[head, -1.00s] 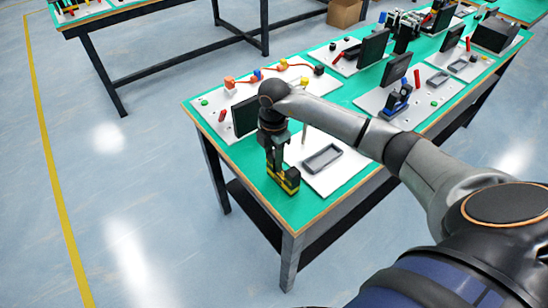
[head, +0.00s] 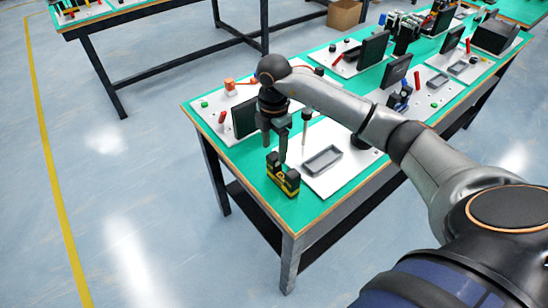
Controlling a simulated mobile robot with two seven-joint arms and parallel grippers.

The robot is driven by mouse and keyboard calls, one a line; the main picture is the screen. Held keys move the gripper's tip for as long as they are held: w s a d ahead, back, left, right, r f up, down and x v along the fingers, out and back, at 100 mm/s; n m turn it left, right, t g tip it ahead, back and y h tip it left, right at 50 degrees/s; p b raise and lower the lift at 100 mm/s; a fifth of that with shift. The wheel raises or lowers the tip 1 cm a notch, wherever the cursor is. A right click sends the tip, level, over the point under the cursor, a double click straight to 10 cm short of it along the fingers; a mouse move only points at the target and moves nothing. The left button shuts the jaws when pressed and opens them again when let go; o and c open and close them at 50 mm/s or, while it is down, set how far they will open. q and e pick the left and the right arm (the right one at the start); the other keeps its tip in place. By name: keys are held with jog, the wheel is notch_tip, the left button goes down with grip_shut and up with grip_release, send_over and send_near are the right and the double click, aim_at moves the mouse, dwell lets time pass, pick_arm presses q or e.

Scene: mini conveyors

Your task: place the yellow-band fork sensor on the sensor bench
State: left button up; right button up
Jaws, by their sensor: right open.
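The yellow-band fork sensor (head: 284,180), a black block with two raised prongs and a yellow band, stands on the green top of the sensor bench (head: 310,211) near its front corner. It is beside the white board with the grey tray. My right gripper (head: 275,151) points down, open and empty, just above and behind the sensor. Its fingertips look clear of the sensor, though the exact gap is hard to tell. My left gripper is not in view.
A grey tray (head: 322,160) and an upright thin tool (head: 305,125) are on the white board close to the gripper. A dark panel (head: 244,117) stands to its left. More boards with parts fill the bench toward the back right.

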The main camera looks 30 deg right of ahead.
notch_tip(320, 180, up, 6)
jog(key=shift+a+r, duration=0.1)
jog(key=shift+a, duration=0.05)
jog(key=s+a+f+n+g+y, duration=0.1)
jog(key=s+a+f+n+y, duration=0.3)
jog(key=a, duration=0.6)
jog(key=s+a+f+n+y, duration=0.1)
jog(key=a+y, duration=0.5)
jog(key=a, duration=0.3)
jog(key=a+r+m+t+y, duration=0.6)
jog(key=a+t+y, duration=0.15)
jog(key=t, duration=0.25)
jog(key=d+f+m+t+h, duration=0.7)
jog(key=d+f+m+h, duration=0.3)
jog(key=f+m+h, duration=0.15)
jog(key=s+d+f+m+g+h, duration=0.2)
jog(key=s+f+g, duration=0.1)
jog(key=s+f, duration=0.4)
jog(key=s+d+f+m+g+h, duration=0.1)
jog(key=s+d+f+m+g, duration=0.1)
jog(key=s+f, duration=0.5)
jog(key=shift+s+f+g+h, duration=0.4)
jog(key=shift+f+g, duration=0.45)
jog(key=shift+g, duration=0.05)
